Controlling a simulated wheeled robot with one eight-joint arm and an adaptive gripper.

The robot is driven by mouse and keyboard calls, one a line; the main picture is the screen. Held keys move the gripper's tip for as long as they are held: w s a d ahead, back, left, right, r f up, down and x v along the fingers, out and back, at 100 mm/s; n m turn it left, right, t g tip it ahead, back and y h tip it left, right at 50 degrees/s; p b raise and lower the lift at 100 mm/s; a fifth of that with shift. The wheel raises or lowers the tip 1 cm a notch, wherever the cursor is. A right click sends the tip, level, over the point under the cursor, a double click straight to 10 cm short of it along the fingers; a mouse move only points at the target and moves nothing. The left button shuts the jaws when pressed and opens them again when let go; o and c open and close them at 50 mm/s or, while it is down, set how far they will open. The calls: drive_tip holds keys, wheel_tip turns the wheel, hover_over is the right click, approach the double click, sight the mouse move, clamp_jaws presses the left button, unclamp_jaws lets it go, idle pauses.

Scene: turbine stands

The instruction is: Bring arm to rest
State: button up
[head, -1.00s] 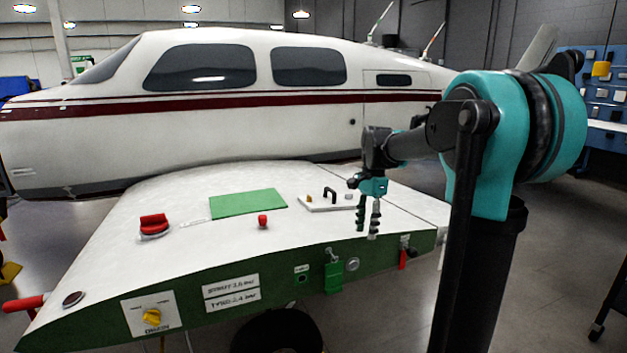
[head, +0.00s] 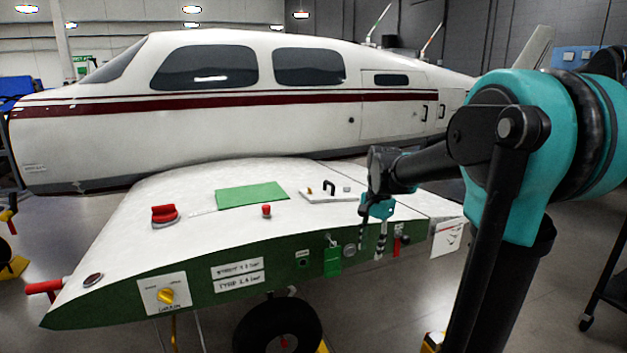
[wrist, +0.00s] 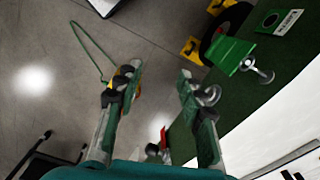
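My gripper (head: 372,250) hangs fingers-down in front of the wing's green edge in the head view, right of the green latch (head: 333,262). In the wrist view my gripper (wrist: 160,80) has its two fingers wide apart, with grey floor between them and nothing held. My arm (head: 420,168) reaches left from its large teal joint at the right. The white wing (head: 140,235) carries a green mat, a red knob and a black-handled plate on top. Whether a finger touches the wing edge cannot be told.
A white aircraft (head: 250,120) stands behind the wing. A yellow knob panel (head: 163,294) and a red tag (head: 397,245) are on the wing's edge. A black wheel (head: 278,328) with yellow chocks is below. A dark cart (head: 605,285) stands right. The floor between is clear.

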drive_tip(key=s+d+f+n+t, duration=0.3)
drive_tip(key=s+f+n, duration=0.7)
drive_tip(key=s+f, duration=0.5)
drive_tip(key=shift+s+t+h, duration=0.4)
drive_tip(key=shift+s+t, duration=0.3)
drive_tip(key=shift+s, duration=0.15)
